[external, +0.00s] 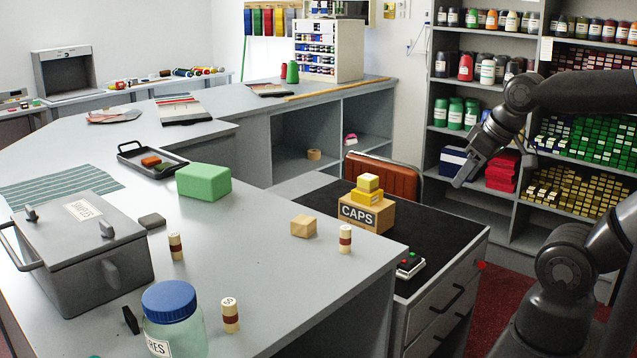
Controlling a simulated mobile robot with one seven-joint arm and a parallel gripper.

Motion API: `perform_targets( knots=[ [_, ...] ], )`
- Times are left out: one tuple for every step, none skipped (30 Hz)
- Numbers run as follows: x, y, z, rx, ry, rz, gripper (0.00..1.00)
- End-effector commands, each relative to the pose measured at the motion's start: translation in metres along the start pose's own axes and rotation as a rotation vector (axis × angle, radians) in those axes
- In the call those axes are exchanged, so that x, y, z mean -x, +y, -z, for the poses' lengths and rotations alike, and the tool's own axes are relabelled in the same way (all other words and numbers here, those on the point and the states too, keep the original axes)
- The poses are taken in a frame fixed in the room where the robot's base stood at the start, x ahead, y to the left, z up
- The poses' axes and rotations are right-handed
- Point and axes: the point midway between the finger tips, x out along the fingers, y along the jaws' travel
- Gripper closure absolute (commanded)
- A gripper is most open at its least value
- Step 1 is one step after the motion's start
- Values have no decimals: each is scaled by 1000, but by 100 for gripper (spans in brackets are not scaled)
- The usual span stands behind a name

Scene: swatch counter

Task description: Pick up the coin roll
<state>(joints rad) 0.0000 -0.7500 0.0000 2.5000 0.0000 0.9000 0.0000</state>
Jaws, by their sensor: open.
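Three small upright cream cylinders with a dark red-brown band look like coin rolls. One coin roll (345,239) stands near the counter's right edge, another (176,246) stands beside the grey lidded box, and a third (230,315), with a small marking on top, stands at the front by the blue-lidded jar. I cannot tell which one the task names. My gripper (462,176) is at the upper right, raised in front of the shelves, open and empty, well apart from all three rolls.
The grey box (84,240), the jar (174,328), a green block (203,182) and a wooden block (303,226) stand on the counter (270,270). A CAPS box (366,213) sits on the lower black top. The counter between the rolls is mostly clear.

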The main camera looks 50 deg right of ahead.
Motion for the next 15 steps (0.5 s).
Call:
perform_targets(
  knots=[
    [0, 0, 0, 0, -1, 0, 52],
    [0, -1, 1, -1, -2, 1, 52],
    [0, -2, 3, -3, -7, 3, 52],
    [0, -3, 6, -5, -12, 5, 52],
    [-1, -5, 8, -8, -21, 8, 52],
    [-2, -8, 13, -15, -35, 12, 52],
    [-3, -11, 18, -21, -48, 15, 52],
    [-5, -14, 23, -28, -62, 19, 52],
    [-7, -20, 32, -38, -82, 23, 52],
    [-8, -24, 38, -46, -99, 27, 52],
    [-11, -29, 44, -56, -118, 29, 52],
    [-14, -36, 52, -68, -141, 32, 52],
    [-16, -41, 58, -77, -158, 33, 52],
    [-20, -47, 64, -86, -177, 34, 52],
    [-24, -55, 72, -97, -200, 34, 52]
  ],
)
